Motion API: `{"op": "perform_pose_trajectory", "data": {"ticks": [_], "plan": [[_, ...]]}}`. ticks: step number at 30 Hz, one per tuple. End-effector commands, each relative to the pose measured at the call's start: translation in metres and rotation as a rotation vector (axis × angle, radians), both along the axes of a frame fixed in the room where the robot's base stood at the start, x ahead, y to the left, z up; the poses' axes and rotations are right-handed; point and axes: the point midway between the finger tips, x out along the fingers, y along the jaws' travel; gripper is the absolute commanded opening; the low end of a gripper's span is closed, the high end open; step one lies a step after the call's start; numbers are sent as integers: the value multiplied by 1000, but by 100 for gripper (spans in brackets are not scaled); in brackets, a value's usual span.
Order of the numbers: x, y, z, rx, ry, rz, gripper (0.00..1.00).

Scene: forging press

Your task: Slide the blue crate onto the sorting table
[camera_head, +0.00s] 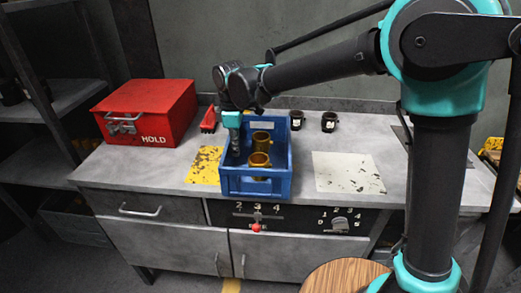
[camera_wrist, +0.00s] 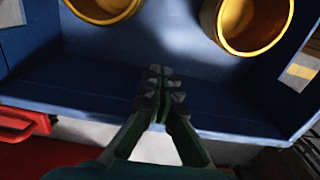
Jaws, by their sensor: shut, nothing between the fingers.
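The blue crate (camera_head: 254,187) stands upright on the grey worktop (camera_head: 150,165), over the right edge of a worn yellow patch. It holds two brass-coloured cup-like parts (camera_head: 259,161), which also show at the top of the wrist view (camera_wrist: 250,22). My gripper (camera_head: 233,150) points down at the crate's left side. In the wrist view its fingers (camera_wrist: 158,85) are shut together and empty, in front of the crate's blue inside (camera_wrist: 90,88). I cannot tell whether they touch the crate wall. No surface is clearly marked as the sorting table.
A red box marked HOLD (camera_head: 150,112) stands left of the crate. A small red object (camera_head: 209,120) and two black cups (camera_head: 329,121) are behind. A worn white patch (camera_head: 346,172) lies clear at right. A round wooden top (camera_head: 345,276) is in front.

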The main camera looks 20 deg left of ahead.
Motion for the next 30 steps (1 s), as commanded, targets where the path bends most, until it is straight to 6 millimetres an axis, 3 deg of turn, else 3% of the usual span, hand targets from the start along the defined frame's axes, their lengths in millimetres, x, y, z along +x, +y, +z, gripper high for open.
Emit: {"op": "perform_pose_trajectory", "data": {"ticks": [1, 6, 12, 18, 30], "plan": [[-5, 17, 0, 1, 0, 4, 0], [-20, 65, 0, 1, 0, 4, 0], [-33, 107, 0, 1, 0, 2, 0], [-36, 119, 0, 1, 0, 0, 0], [-35, 116, 0, 1, 0, -1, 0]]}}
